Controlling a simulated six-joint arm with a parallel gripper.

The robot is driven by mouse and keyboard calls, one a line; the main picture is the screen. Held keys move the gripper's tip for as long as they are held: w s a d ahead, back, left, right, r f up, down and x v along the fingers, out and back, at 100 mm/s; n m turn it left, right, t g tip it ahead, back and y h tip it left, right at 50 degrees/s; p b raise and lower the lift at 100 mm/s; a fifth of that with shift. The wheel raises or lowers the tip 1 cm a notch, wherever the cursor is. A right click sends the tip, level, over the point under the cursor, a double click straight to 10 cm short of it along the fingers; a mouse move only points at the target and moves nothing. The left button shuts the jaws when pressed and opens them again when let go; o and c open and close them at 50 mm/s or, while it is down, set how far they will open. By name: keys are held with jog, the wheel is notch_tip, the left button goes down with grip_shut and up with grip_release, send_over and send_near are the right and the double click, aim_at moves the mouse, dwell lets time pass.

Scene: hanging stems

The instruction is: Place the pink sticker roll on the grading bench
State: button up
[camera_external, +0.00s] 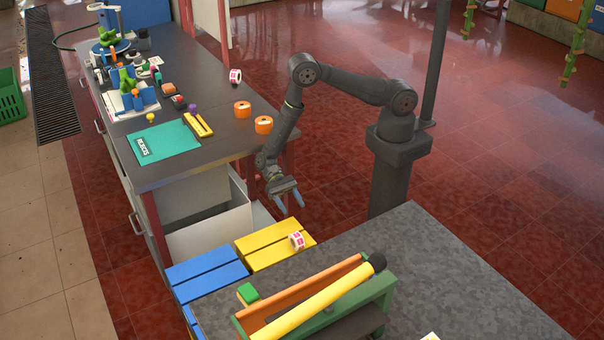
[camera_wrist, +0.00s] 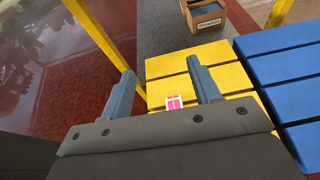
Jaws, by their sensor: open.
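A white roll with pink labels (camera_external: 297,241) rests on the yellow slatted top (camera_external: 262,257) in the external view. In the wrist view the pink label (camera_wrist: 174,102) shows just beyond the gripper's front edge, between the two fingers, with its lower part hidden. My gripper (camera_external: 286,197) is open and empty, above and behind the roll, with its blue-grey fingers apart; it also shows in the wrist view (camera_wrist: 161,80). A long dark grey bench (camera_external: 213,152), which looks like the grading bench, stands at the left with a green mat (camera_external: 163,143) on it.
Two orange rolls (camera_external: 263,124) and another white roll (camera_external: 235,76) stand along the bench's right edge. A yellow tool (camera_external: 198,124) lies by the mat. Blue slats (camera_external: 207,270) adjoin the yellow ones. A grey table (camera_external: 455,290) in front carries a yellow roller (camera_external: 325,302).

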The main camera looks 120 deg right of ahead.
aim_at(296, 234)
jog(key=f, duration=1.2)
jog(key=shift+s+a+f, duration=0.15)
jog(key=shift+a+f, duration=0.05)
jog(key=shift+f, duration=0.2)
jog(key=shift+a+f, duration=0.1)
jog(key=shift+f, duration=0.05)
jog(key=shift+x, duration=2.4)
jog(key=c, duration=1.2)
notch_tip(296, 234, up, 10)
jog(key=shift+r, duration=0.1)
